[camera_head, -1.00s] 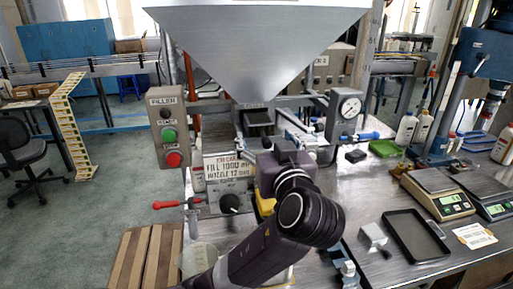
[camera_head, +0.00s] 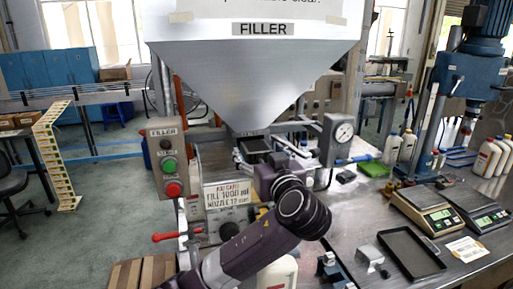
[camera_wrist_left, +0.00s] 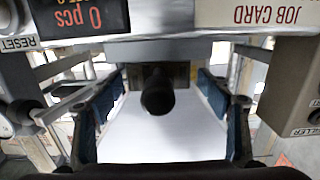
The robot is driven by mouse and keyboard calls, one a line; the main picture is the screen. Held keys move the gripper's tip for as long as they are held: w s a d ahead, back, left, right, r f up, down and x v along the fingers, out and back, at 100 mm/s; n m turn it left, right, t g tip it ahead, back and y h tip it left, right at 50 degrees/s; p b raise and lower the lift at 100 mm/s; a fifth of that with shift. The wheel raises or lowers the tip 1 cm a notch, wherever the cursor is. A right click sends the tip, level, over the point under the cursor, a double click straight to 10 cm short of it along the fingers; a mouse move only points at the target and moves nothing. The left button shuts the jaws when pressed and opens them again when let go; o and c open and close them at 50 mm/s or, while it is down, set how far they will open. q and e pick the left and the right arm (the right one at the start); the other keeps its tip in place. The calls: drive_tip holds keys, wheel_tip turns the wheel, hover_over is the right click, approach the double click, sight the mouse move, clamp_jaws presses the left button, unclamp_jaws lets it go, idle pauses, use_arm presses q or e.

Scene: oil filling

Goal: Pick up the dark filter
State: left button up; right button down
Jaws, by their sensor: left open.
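A dark round part (camera_wrist_left: 157,95) shows in the left wrist view, straight ahead between my fingers. It looks like the dark filter, but I cannot be sure. My left gripper (camera_wrist_left: 160,108) is open, with a blue-padded finger on each side of it and a visible gap to both. In the head view my left arm reaches up in front of the filler, with its wrist (camera_head: 268,182) just below the hopper outlet. The arm hides most of the gripper and the dark part there. My right gripper is not in view.
The grey hopper (camera_head: 250,85) hangs above my wrist. On the metal bench are a black tray (camera_head: 411,254), scales (camera_head: 422,210), a green item (camera_head: 373,168) and white bottles.

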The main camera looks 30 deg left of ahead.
use_arm(q)
drive_tip(key=shift+w, duration=0.1)
drive_tip(key=c, duration=1.3)
drive_tip(key=shift+c, duration=0.7)
